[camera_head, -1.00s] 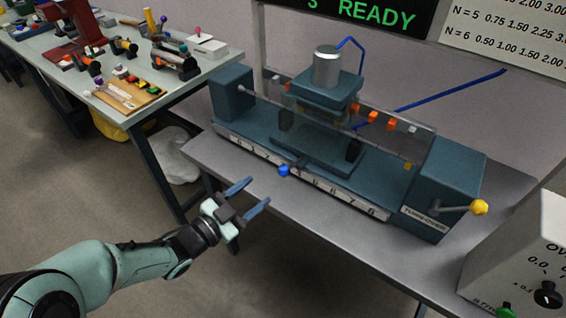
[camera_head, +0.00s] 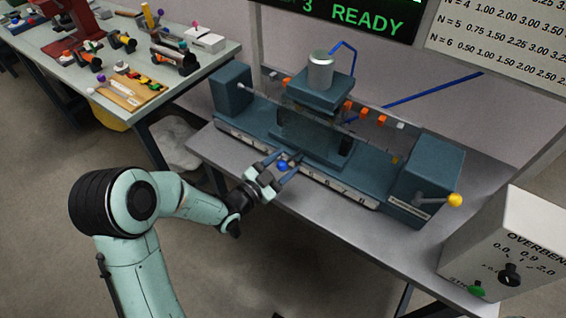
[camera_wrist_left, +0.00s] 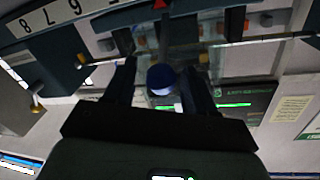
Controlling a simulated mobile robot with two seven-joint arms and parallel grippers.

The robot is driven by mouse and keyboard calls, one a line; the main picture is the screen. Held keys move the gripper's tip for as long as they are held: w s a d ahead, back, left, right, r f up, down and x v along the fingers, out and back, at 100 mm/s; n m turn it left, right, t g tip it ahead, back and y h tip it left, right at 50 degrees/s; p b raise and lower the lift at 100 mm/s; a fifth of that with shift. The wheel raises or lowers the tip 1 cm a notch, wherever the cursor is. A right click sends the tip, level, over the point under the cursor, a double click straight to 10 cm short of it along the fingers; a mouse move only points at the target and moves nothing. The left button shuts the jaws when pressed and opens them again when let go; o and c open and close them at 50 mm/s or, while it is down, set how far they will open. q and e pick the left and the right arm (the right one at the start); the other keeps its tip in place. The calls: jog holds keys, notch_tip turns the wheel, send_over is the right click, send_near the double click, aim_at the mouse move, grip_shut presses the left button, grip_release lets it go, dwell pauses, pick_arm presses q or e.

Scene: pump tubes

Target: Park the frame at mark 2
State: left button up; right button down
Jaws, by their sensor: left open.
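The teal frame (camera_head: 318,95) with a silver cylinder on top stands on the long teal bench machine, left of its middle. A small blue knob (camera_head: 282,165) sticks out at the front of its base, and it also shows in the left wrist view (camera_wrist_left: 161,77). A white number scale (camera_head: 330,185) runs along the machine's front; the digits are too small to read in the head view. My left gripper (camera_head: 282,166) is open, with its fingers on either side of the blue knob. Contact cannot be told. In the left wrist view a red pointer (camera_wrist_left: 160,4) shows near the scale (camera_wrist_left: 45,18).
A yellow-knobbed lever (camera_head: 454,200) is at the machine's right end. A grey control box (camera_head: 510,240) with a black dial and green button stands at the right. A display (camera_head: 350,14) reads READY. A tool table (camera_head: 60,85) is at the left.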

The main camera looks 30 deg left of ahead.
pick_arm(q)
grip_shut()
jog(key=w+a+b, duration=0.1)
jog(key=a+b, duration=0.1)
jog(key=a, duration=0.9)
jog(key=shift+a, duration=0.2)
grip_release()
jog(key=shift+a, duration=0.1)
jog(key=shift+s, duration=0.15)
jog(key=v, duration=1.3)
jog(key=shift+b, duration=0.45)
